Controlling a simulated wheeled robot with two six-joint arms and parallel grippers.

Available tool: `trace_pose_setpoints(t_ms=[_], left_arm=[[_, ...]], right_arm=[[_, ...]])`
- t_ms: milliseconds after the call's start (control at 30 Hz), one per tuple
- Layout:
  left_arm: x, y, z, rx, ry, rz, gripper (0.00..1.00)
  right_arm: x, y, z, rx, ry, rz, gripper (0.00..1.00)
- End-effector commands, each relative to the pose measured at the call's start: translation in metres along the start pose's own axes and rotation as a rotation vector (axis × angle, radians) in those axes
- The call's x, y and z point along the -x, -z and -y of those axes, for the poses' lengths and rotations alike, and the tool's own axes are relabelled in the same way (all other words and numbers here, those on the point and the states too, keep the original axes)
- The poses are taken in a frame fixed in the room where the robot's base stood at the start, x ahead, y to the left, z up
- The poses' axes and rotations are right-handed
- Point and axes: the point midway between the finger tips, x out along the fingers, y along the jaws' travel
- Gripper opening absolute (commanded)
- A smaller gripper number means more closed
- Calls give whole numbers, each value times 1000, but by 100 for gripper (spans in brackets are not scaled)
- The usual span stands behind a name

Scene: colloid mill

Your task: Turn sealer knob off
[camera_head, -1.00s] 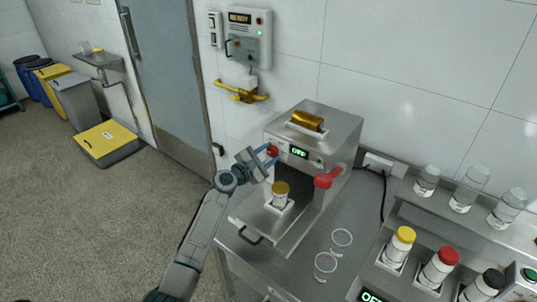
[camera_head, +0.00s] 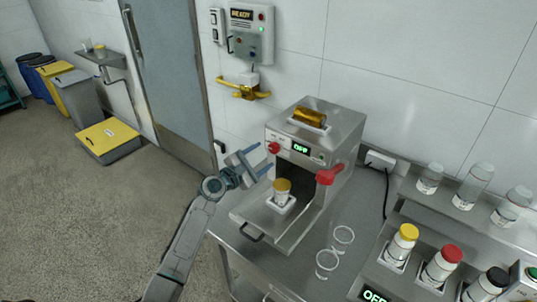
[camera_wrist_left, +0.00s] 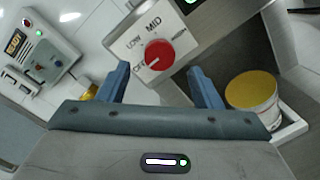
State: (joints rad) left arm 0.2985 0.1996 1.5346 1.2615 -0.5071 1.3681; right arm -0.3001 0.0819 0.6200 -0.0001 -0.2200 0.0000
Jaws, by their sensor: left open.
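The sealer (camera_head: 312,137) is a grey metal box on the counter, with a green display reading OFF. Its red knob (camera_head: 274,148) is on the front left; in the left wrist view the knob (camera_wrist_left: 159,55) shows LOW and MID labels and its white mark points toward the OFF label at lower left. My left gripper (camera_head: 262,158) is open and empty, just left of and below the knob, apart from it. In the left wrist view the knob lies beyond and between the two blue fingers. My right gripper is not in view.
A yellow-capped jar (camera_head: 282,188) stands in a holder on the sealer's tray, close to my left gripper. A red lever (camera_head: 329,175) juts from the sealer's right side. Capped bottles (camera_head: 402,243) stand at right.

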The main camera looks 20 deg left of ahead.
Motion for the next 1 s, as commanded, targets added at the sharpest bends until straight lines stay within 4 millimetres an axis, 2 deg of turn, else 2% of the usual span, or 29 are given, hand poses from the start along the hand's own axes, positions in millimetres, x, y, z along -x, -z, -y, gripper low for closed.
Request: trace_pose_setpoints(t_ms=[100,333,867,933,1000], left_arm=[[26,2,2,-3,1,0,59],[54,1,1,-1,0,0,59],[58,0,1,1,1,1,59],[60,0,4,-13,9,-1,59],[66,-2,17,-72,41,-8,59]], right_arm=[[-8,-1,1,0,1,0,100],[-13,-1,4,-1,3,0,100],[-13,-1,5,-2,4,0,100],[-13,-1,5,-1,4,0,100],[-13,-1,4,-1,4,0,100]])
